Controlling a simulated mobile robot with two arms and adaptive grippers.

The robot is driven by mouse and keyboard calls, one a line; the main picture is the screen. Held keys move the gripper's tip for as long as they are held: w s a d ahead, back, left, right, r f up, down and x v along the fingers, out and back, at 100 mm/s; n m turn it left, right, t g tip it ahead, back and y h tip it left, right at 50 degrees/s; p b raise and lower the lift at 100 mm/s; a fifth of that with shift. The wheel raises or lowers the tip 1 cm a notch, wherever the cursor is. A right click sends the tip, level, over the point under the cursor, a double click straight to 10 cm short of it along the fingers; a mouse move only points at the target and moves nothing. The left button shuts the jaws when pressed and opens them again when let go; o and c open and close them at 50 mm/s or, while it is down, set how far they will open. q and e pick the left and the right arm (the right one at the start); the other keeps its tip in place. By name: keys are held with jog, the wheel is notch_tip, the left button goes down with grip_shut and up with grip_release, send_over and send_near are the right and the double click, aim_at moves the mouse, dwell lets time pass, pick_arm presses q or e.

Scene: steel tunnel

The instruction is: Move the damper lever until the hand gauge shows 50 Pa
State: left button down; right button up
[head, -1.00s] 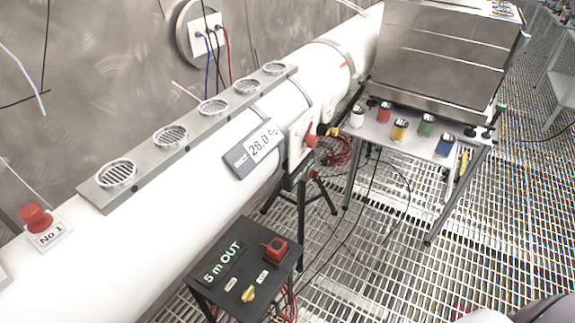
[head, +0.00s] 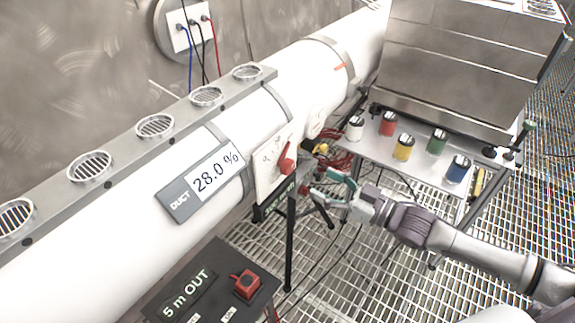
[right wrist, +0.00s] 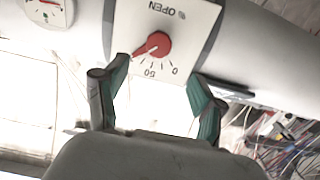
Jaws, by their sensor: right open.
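The damper lever is a red knob with a pointer (head: 287,165) on a white scale plate (head: 268,178) on the duct's side. In the right wrist view the red lever (right wrist: 153,45) points down-left on a scale marked 0, 50 and "% OPEN". My right gripper (head: 322,182) is open and empty, just right of the lever. In the right wrist view its fingers (right wrist: 158,74) stand apart below the plate, not touching the lever. A round white dial (right wrist: 46,10), cut off at the top left, may be the hand gauge; its reading is illegible. My left gripper is out of view.
A duct display (head: 203,182) reads 28.0 %. A black "5 m OUT" stand (head: 225,270) with a red switch is below. A table (head: 420,160) with several coloured canisters stands behind my right arm. Cables hang near the plate.

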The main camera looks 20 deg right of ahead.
aim_at(291, 168)
jog(key=p+x, duration=0.1)
jog(key=x, duration=0.9)
jog(key=shift+w+p, duration=0.2)
jog(key=shift+p, duration=0.2)
jog(key=shift+w+a+f, duration=0.15)
jog(key=shift+w+a, duration=0.05)
jog(key=shift+w, duration=0.15)
jog(key=c, duration=1.1)
jog(key=n, duration=0.5)
jog(key=shift+s, duration=0.1)
jog(key=shift+c, duration=0.2)
jog(key=o, duration=1.1)
